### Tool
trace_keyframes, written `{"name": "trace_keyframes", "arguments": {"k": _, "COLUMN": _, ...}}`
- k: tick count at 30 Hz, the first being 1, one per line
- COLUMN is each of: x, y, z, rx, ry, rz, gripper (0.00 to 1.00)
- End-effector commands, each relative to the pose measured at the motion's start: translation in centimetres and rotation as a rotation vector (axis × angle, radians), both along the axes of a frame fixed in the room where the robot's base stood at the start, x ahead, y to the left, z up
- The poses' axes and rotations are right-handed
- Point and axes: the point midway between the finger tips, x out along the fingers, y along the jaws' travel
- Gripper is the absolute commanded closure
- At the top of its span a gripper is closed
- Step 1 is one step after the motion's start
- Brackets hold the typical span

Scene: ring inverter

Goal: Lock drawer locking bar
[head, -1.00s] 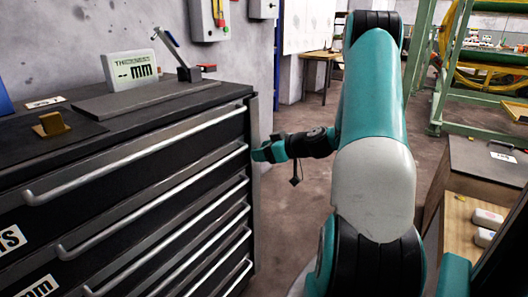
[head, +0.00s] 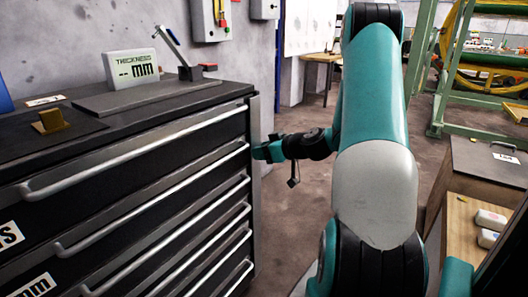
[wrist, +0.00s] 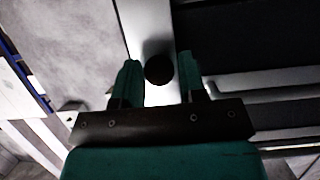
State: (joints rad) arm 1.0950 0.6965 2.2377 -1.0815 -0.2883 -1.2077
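The drawer cabinet (head: 130,180) fills the left of the head view, dark with long silver handles, and its drawers look shut. A grey locking bar (head: 254,130) runs upright along its right front edge. In the wrist view the bar (wrist: 150,28) is a pale strip with a round dark knob (wrist: 158,70) on it. My gripper (head: 262,152) is at the bar in the head view. In the wrist view my gripper (wrist: 159,66) has its two teal fingers apart, one on each side of the knob, with gaps showing. Whether the fingertips touch the bar is unclear.
A thickness display (head: 131,66) and a gauge lever (head: 178,52) stand on the cabinet top. A wall box (head: 210,18) hangs behind. Green racks (head: 440,80) stand at the back right, and a wooden bench (head: 475,200) at right. The floor beside the cabinet is clear.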

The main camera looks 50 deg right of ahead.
Motion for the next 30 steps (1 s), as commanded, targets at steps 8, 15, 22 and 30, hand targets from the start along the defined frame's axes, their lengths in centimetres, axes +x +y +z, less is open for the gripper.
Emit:
{"name": "trace_keyframes", "arguments": {"k": 8, "x": 0.0, "y": 0.0, "z": 0.0, "rx": 0.000, "ry": 0.000, "rz": 0.001, "gripper": 0.46}}
{"name": "trace_keyframes", "arguments": {"k": 15, "x": -1.5, "y": -0.2, "z": 0.7, "rx": 0.001, "ry": 0.000, "rz": -0.004, "gripper": 0.46}}
{"name": "trace_keyframes", "arguments": {"k": 22, "x": -6.5, "y": -0.6, "z": 2.8, "rx": 0.000, "ry": 0.000, "rz": -0.008, "gripper": 0.46}}
{"name": "trace_keyframes", "arguments": {"k": 30, "x": -12.6, "y": -1.0, "z": 5.3, "rx": -0.001, "ry": 0.000, "rz": -0.007, "gripper": 0.46}}
